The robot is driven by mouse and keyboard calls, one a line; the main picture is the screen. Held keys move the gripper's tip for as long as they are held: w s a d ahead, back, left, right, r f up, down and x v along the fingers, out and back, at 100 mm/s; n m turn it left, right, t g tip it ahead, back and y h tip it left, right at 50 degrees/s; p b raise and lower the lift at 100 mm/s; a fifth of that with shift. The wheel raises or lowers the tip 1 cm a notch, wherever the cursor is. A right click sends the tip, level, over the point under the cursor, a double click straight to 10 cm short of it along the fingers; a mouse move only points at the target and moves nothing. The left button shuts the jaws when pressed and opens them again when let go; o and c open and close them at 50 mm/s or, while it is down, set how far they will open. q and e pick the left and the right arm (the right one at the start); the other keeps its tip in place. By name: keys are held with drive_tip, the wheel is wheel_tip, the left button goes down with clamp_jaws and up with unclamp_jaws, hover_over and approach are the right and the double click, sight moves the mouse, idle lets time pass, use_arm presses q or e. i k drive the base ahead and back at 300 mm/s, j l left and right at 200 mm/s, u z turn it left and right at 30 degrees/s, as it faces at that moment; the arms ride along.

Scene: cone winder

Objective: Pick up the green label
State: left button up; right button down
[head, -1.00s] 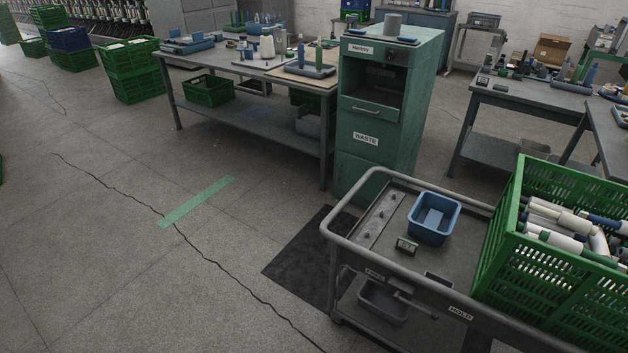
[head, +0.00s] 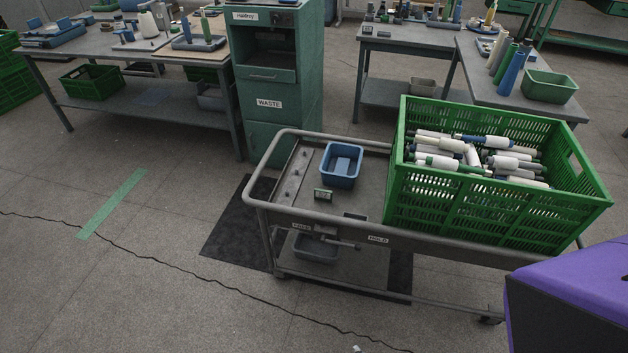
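A small dark tag with a green edge (head: 323,195) sits on the top deck of the grey cart (head: 292,226), just in front of the blue bin (head: 341,165). It is the only small green label-like piece I can make out, and its writing is too small to read. A pale flat piece lies inside the blue bin. Neither of my grippers is in view.
A green crate (head: 497,218) of yarn cones fills the cart's right side. The green waste cabinet (head: 281,119) and a workbench (head: 150,112) stand behind. A purple and black shape (head: 570,290) blocks the lower right. The floor at left is open.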

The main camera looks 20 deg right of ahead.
sight(322, 195)
drive_tip(key=l+u, duration=0.2)
drive_tip(key=l, duration=0.4)
drive_tip(key=l+u, duration=0.2)
drive_tip(key=l, duration=0.35)
drive_tip(key=k+l+u, duration=0.2)
drive_tip(key=l, duration=0.4)
drive_tip(key=l+u, duration=0.2)
drive_tip(key=l, duration=0.35)
drive_tip(key=l+u, duration=0.15)
drive_tip(key=l, duration=0.3)
drive_tip(key=k+l+u, duration=0.15)
drive_tip(key=l, duration=0.25)
drive_tip(key=i+l, duration=0.15)
drive_tip(key=i, duration=0.25)
drive_tip(key=i+l, duration=0.1)
drive_tip(key=i, duration=0.3)
